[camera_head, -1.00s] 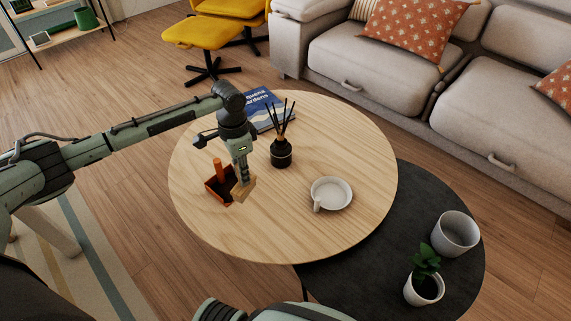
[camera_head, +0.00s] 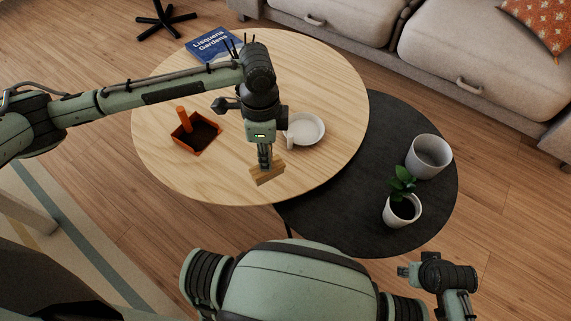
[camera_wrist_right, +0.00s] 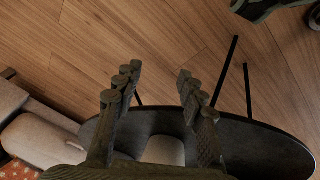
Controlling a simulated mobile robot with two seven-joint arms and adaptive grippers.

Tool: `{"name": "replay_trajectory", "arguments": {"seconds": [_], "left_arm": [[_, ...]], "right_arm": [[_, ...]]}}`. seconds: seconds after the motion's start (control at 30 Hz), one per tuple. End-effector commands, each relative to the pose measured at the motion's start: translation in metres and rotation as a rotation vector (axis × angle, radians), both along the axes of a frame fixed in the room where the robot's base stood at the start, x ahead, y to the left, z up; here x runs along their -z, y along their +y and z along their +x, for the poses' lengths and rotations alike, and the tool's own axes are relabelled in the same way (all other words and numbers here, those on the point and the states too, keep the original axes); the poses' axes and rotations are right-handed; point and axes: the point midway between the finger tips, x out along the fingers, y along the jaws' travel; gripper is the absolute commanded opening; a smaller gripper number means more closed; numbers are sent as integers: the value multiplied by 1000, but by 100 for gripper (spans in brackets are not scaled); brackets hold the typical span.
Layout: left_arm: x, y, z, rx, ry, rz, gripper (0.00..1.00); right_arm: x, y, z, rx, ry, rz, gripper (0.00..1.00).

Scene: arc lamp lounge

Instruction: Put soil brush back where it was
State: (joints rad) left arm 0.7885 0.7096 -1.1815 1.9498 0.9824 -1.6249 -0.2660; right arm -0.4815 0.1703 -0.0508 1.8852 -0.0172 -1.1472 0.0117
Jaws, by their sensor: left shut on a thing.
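The soil brush (camera_head: 267,173) shows as a light wooden block in the head view. My left gripper (camera_head: 265,160) is shut on it and holds it above the front part of the round wooden table (camera_head: 220,185); the jaws hide its upper part. An orange tray of dark soil with an orange handle (camera_head: 194,133) stands on the table, left of the gripper. A white round dish (camera_head: 307,130) is right behind the gripper and partly hidden. My right gripper (camera_head: 404,271) is low at the right; its fingers are apart and empty in the right wrist view (camera_wrist_right: 158,85).
A lower dark round table (camera_head: 330,225) adjoins on the right, with a potted plant (camera_head: 402,209) and an empty white pot (camera_head: 429,156). A blue book (camera_head: 213,45) lies at the back of the wooden table. A reed diffuser is mostly hidden behind my arm.

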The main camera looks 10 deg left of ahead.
Motion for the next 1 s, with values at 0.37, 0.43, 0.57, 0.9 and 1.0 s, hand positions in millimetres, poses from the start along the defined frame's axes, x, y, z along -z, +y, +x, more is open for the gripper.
{"name": "replay_trajectory", "arguments": {"seconds": [0.37, 0.43, 0.57, 0.9, 1.0], "left_arm": [[30, -36, 34, -1, -1, 0, 0], [35, -36, 34, -1, -1, 1, 0], [54, -35, 32, -2, 3, 3, 0], [69, -35, 33, -1, -2, 0, 0], [71, -35, 33, -1, -1, 0, 0]], "right_arm": [[-10, 0, 2, 0, -6, -4, 40], [-11, 0, 2, -1, -9, -5, 40], [-13, 0, 3, 0, -8, -8, 40], [-22, -3, 5, 1, -16, -14, 40], [-21, -3, 4, 0, -15, -14, 40]]}}
